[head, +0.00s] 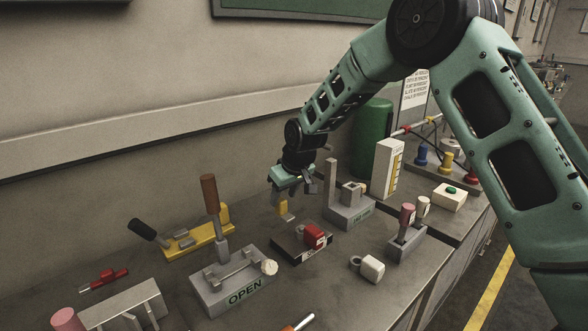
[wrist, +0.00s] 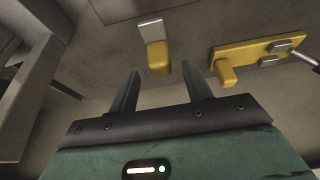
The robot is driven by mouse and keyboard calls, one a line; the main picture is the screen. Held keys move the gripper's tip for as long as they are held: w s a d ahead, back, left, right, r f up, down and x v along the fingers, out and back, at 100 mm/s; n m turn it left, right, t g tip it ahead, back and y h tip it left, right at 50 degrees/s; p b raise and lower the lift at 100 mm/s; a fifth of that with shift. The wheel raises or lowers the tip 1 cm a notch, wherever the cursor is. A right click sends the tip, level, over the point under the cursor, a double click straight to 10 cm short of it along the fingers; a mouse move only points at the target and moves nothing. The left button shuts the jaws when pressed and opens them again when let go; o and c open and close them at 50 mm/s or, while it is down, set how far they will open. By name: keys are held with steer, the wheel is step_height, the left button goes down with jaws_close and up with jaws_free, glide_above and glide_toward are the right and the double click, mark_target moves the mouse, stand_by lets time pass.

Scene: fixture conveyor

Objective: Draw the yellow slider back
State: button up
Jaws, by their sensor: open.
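My gripper (head: 293,190) is open above the back of the bench; its two fingertips (wrist: 160,73) show apart in the wrist view. A small yellow block (head: 283,206) with a pale metal plate is just below my gripper. In the wrist view this yellow block (wrist: 158,58) lies between the fingertip lines, with gaps on both sides; its depth relative to the tips is unclear. I take it as the yellow slider. A second yellow piece, a plate with grey blocks (head: 198,241), lies to the left; it shows on the right in the wrist view (wrist: 260,54).
A grey OPEN lever fixture (head: 235,285) stands in front left. A dark base with a red block (head: 314,237) and a grey upright bracket (head: 331,190) stand near my gripper on the right. The wall (head: 130,140) runs close behind.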

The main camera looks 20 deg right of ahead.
steer(key=b+v, duration=0.1)
steer(key=v, duration=1.2)
steer(key=shift+s, duration=0.1)
steer(key=s+a+f+n+g, duration=0.1)
steer(key=s+a, duration=0.4)
steer(key=s, duration=0.5)
steer(key=s+a+f+n+g, duration=0.1)
steer(key=s+a, duration=0.4)
steer(key=s, duration=0.6)
steer(key=s+d+f+g, duration=0.1)
steer(key=s+f, duration=0.1)
steer(key=s, duration=0.7)
steer(key=s+d+f+n+g+h, duration=0.1)
steer(key=s+f, duration=0.1)
steer(key=s, duration=0.6)
steer(key=shift+s+d, duration=0.15)
steer(key=shift+s, duration=0.25)
